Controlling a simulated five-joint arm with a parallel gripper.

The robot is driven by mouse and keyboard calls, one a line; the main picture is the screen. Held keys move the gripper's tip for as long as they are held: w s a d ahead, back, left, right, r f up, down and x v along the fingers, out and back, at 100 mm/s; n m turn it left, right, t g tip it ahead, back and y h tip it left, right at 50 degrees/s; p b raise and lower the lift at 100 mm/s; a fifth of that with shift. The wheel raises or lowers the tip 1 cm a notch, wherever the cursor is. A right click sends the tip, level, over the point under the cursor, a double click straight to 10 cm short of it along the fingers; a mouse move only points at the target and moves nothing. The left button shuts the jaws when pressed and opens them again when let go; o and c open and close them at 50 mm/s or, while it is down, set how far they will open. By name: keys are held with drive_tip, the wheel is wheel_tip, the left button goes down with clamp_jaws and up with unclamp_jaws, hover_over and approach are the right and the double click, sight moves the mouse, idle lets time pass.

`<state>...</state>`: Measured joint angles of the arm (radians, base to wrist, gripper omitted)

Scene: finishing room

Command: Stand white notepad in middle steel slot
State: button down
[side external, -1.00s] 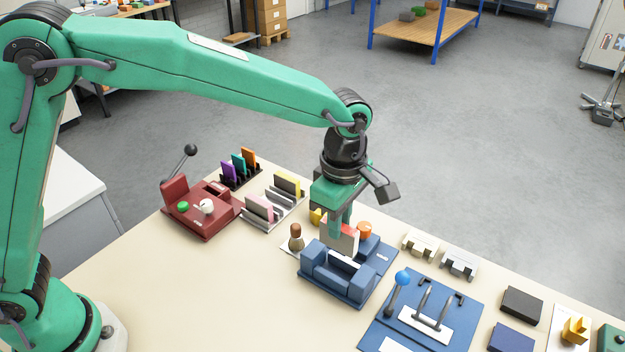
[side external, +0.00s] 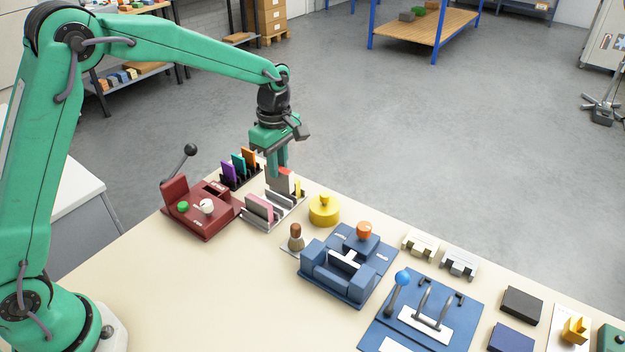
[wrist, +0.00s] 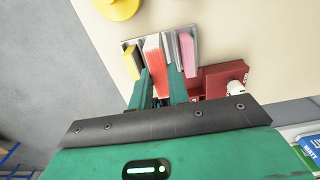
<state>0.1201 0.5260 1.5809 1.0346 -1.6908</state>
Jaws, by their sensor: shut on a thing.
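The white notepad (side external: 285,180), with a red band along its top edge, is held upright in my gripper (side external: 278,170). The fingers are shut on its two faces. The steel rack (side external: 284,211) stands below it, with a pink pad (side external: 260,208) in its front slot and a yellow pad (side external: 297,187) at its back. In the wrist view the notepad (wrist: 155,55) lies between the yellow pad (wrist: 131,62) and the pink pad (wrist: 187,52), in line with the middle slot. It appears above the rack; its lower edge and any contact are hard to see.
A dark rack with purple, teal and orange pads (side external: 249,157) stands behind left. A red press (side external: 205,222) with a lever is at left. A yellow round object (side external: 324,211), a brush (side external: 296,237) and a blue fixture (side external: 340,282) stand to the right. The front table is clear.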

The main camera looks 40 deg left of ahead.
sight(272, 183)
drive_tip(key=shift+w+a+f, duration=0.1)
drive_tip(key=shift+a, duration=0.55)
drive_tip(key=shift+w+a+f, duration=0.1)
drive_tip(key=shift+a, duration=0.55)
drive_tip(key=shift+f, duration=0.15)
drive_tip(key=shift+f, duration=2.7)
drive_tip(key=shift+f, duration=0.65)
drive_tip(key=c, duration=1.6)
unclamp_jaws()
drive_tip(key=shift+r, duration=0.1)
